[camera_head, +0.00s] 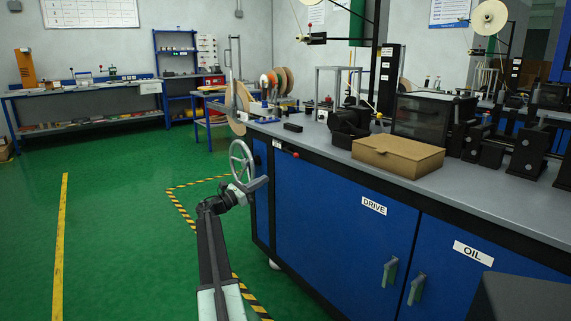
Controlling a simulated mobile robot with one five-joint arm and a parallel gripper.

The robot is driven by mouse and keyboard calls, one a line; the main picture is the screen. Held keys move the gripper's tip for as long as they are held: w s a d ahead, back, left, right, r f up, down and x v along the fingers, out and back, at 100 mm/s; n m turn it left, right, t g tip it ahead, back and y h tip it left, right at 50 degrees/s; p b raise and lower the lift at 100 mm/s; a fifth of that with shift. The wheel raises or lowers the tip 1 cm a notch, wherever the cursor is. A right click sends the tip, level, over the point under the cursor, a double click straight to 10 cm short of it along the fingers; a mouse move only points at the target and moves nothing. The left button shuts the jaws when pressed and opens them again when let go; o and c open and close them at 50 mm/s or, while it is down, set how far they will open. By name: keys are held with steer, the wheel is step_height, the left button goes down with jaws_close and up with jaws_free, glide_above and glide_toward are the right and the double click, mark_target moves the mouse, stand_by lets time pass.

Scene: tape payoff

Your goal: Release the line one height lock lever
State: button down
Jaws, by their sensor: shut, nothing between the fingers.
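My arm reaches up from the bottom of the picture, and my gripper (258,184) is at the left end of the blue bench, just below a grey handwheel (241,160). The gripper is small in the picture and looks shut and empty. It overlaps the wheel's lower rim; I cannot tell whether they touch. I cannot make out the line one height lock lever for certain. The handwheel is mounted at the bench's left end, and my gripper hides part of that area.
The bench top (465,197) carries a cardboard box (398,154), dark machine units and tape reels (283,80). Doors marked DRIVE (345,215) and OIL (455,270) face me. Yellow-black floor tape (180,207) runs beside the bench. Green floor on the left is clear.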

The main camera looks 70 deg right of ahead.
steer(key=p, duration=0.3)
glide_toward(290, 153)
step_height(290, 153, down, 3)
steer(key=s+d, duration=0.3)
steer(key=r+p, duration=0.1)
steer(key=s+d+r+p, duration=0.1)
steer(key=d+r+p, duration=0.1)
steer(key=shift+s, duration=0.25)
